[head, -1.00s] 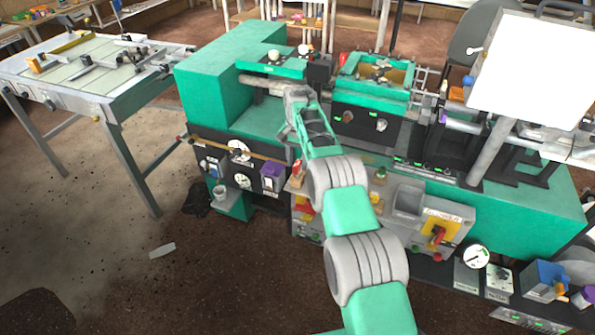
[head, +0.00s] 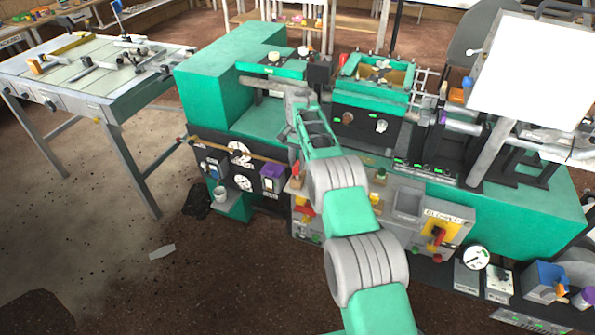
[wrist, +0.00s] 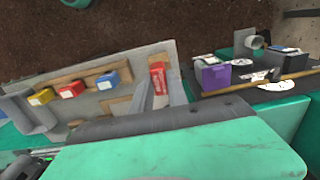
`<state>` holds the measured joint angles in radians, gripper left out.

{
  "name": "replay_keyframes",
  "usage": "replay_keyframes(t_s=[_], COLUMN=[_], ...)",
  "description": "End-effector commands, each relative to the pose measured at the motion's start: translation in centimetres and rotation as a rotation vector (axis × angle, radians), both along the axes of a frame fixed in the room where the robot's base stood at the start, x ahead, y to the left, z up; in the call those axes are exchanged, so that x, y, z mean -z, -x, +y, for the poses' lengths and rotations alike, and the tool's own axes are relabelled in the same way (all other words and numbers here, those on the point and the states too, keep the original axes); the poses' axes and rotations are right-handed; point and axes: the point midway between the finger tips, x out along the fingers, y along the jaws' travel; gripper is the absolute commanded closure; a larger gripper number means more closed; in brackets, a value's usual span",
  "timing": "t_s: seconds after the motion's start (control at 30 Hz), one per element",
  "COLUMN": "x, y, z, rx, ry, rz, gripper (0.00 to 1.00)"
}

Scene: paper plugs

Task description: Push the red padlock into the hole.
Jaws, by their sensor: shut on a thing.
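The red padlock (wrist: 158,78) is a small red block with a pale marking in the wrist view. It sits between the two grey fingers of my gripper (wrist: 161,92), which is shut on it. It is over the edge of a grey panel (wrist: 128,82), near a wooden strip. In the head view a small red patch (head: 297,168) shows at the panel's left end, beside my arm. My gripper is mostly hidden there behind my arm. I cannot make out the hole, or whether the padlock touches the panel.
Yellow (wrist: 41,97), red (wrist: 71,89) and blue (wrist: 107,80) blocks sit along a wooden strip on the panel. A purple box (wrist: 215,77) stands close to the right of the fingers. A grey tray (head: 407,203) and a green machine (head: 500,210) surround the panel.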

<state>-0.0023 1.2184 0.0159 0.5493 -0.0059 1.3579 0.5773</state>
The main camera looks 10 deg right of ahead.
Motion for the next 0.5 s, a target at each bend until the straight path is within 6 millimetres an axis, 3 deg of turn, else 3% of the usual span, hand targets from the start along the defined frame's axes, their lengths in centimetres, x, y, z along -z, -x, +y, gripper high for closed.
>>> replay_keyframes(t_s=[0.5], x=[-0.65], y=[-0.04], z=[-0.01], rx=[0.0], ry=[0.0], rz=[-0.001], gripper=[1.0])
